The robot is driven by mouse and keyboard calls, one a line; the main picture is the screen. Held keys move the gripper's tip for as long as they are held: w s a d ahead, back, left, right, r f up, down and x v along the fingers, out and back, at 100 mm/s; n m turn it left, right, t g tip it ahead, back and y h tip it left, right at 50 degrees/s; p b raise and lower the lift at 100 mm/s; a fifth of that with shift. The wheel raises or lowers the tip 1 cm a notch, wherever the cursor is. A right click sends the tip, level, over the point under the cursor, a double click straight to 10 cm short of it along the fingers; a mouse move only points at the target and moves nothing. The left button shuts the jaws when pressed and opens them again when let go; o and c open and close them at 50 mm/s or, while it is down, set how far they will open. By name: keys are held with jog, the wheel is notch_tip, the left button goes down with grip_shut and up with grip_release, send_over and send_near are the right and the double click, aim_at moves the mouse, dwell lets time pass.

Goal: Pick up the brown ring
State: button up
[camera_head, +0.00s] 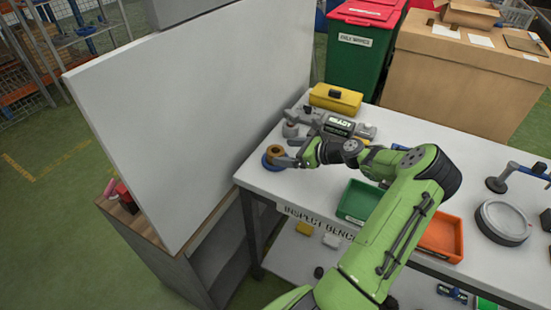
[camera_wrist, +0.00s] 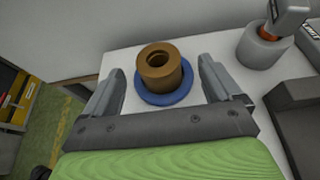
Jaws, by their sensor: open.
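The brown ring (camera_wrist: 158,68) stands with its hole facing up on a round blue base (camera_wrist: 166,96) in the wrist view. In the head view the brown ring (camera_head: 275,151) and the blue base (camera_head: 270,163) are at the left corner of the white bench. My gripper (camera_wrist: 160,82) is open, with one finger on each side of the ring and visible gaps to both. It also shows in the head view (camera_head: 287,156), close beside the ring. Nothing is held.
A grey cylinder with an orange part (camera_wrist: 265,45) stands right of the ring. A grey device (camera_head: 335,126) and a yellow box (camera_head: 336,98) lie behind. A tall white panel (camera_head: 190,110) rises left of the bench. Green (camera_head: 357,201) and orange (camera_head: 441,236) trays sit nearer the front.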

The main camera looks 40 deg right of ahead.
aim_at(272, 151)
jog(key=b+x, duration=0.1)
jog(key=x, duration=0.4)
jog(key=shift+a, duration=0.1)
jog(key=shift+s, duration=0.15)
jog(key=shift+r, duration=0.1)
jog(key=c, duration=1.4)
